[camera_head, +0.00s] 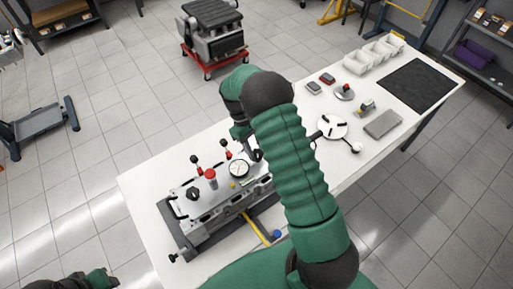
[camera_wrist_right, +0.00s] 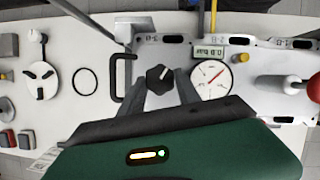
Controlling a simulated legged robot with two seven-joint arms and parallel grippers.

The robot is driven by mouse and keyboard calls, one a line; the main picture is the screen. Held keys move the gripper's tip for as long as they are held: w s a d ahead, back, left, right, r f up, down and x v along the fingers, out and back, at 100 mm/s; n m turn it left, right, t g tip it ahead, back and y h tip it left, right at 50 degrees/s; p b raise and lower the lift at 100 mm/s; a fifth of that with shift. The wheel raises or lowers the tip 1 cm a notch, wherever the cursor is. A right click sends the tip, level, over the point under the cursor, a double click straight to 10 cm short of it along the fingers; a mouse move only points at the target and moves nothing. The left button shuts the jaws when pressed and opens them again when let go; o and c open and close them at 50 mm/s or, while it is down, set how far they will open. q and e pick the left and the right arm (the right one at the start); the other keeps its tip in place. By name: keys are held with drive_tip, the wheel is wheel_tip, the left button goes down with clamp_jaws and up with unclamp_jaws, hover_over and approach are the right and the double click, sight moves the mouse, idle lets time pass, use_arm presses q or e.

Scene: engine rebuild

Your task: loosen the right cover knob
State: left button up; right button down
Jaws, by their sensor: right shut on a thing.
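The right cover knob (camera_wrist_right: 158,78) is black and lobed, and sits at one end of the grey engine cover in the wrist view. My right gripper (camera_wrist_right: 161,80) has its two grey fingers closed on the knob from both sides. In the head view my right arm reaches over the bench, and its gripper (camera_head: 254,155) is largely hidden at the cover's right end. Another black knob (camera_head: 193,193) stands at the cover's left end. A green and dark part of my left arm shows at the bottom left; its fingers cannot be made out.
A dial gauge (camera_wrist_right: 210,78) is close beside the gripper, with a red-topped part (camera_head: 210,175) farther left. A black handle (camera_wrist_right: 122,78) is on the other side. A white round plate (camera_head: 332,127), a grey block (camera_head: 383,124) and white bins (camera_head: 374,53) occupy the bench's right half.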

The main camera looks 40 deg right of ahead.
drive_tip(key=n, duration=0.2)
drive_tip(key=n+h, duration=0.1)
drive_tip(key=n, duration=0.1)
drive_tip(key=n+t+h+p, duration=0.1)
drive_tip(key=n, duration=0.1)
drive_tip(key=shift+a, duration=0.35)
drive_tip(key=shift+s+f, duration=0.1)
drive_tip(key=c, duration=0.9)
unclamp_jaws()
drive_tip(key=shift+o, duration=0.2)
drive_tip(key=shift+w+a+r, duration=0.1)
drive_tip(key=shift+w+r, duration=0.15)
drive_tip(key=shift+r, duration=0.2)
drive_tip(key=b+v, duration=0.3)
drive_tip(key=v, duration=1.3)
drive_tip(key=shift+a, duration=0.25)
drive_tip(key=shift+s+f, duration=0.1)
